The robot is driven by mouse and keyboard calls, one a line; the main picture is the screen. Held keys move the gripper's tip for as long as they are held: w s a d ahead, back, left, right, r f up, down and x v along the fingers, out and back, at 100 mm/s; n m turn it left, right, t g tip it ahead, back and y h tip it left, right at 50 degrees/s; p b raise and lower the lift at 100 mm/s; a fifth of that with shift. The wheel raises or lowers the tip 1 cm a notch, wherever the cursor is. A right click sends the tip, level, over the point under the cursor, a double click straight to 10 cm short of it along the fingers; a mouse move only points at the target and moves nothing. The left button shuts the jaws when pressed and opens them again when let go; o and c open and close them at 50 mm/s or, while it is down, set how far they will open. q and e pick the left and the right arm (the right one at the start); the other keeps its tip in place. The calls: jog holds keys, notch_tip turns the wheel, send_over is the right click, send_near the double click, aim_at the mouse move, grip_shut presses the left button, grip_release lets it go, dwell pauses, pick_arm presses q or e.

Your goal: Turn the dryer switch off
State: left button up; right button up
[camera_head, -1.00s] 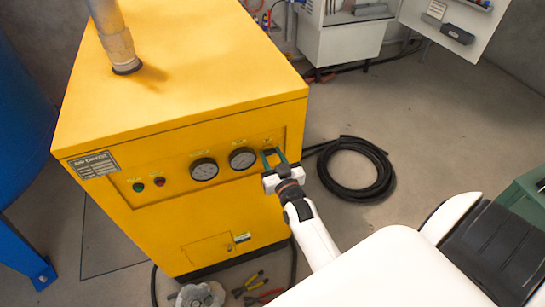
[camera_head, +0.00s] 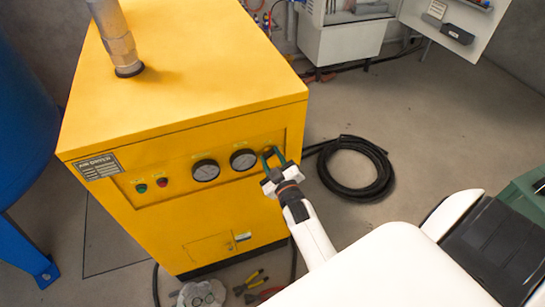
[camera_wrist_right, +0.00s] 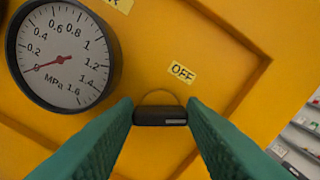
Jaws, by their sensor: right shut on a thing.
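The air dryer is a large yellow cabinet (camera_head: 215,225) in the head view, with its control panel facing me. The dryer switch (camera_wrist_right: 160,116) is a small black bar-shaped knob with a pale mark towards one end, seen in the right wrist view. A yellow "OFF" label (camera_wrist_right: 182,72) sits just above and right of the knob there. My right gripper (camera_head: 273,153) is at the right end of the panel. Its two green fingers are shut on the knob, one on each side, and hide most of it in the head view. My left gripper is not in view.
Two round gauges (camera_head: 206,170) sit left of the switch, with green and red buttons (camera_head: 162,182) further left. A coiled black hose (camera_head: 355,168) lies on the floor at right. A blue tank (camera_head: 25,110) stands at left. Tools (camera_head: 250,284) lie below the dryer.

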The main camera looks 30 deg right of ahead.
jog(key=n, duration=0.2)
jog(key=shift+n, duration=0.4)
jog(key=n, duration=0.2)
jog(key=shift+a+f+n, duration=0.1)
jog(key=shift+f+n, duration=0.05)
jog(key=shift+n, duration=0.25)
jog(key=n+b, duration=0.2)
jog(key=n, duration=0.3)
jog(key=shift+f+n, duration=0.1)
jog(key=shift+n, duration=0.6)
jog(key=o, duration=0.7)
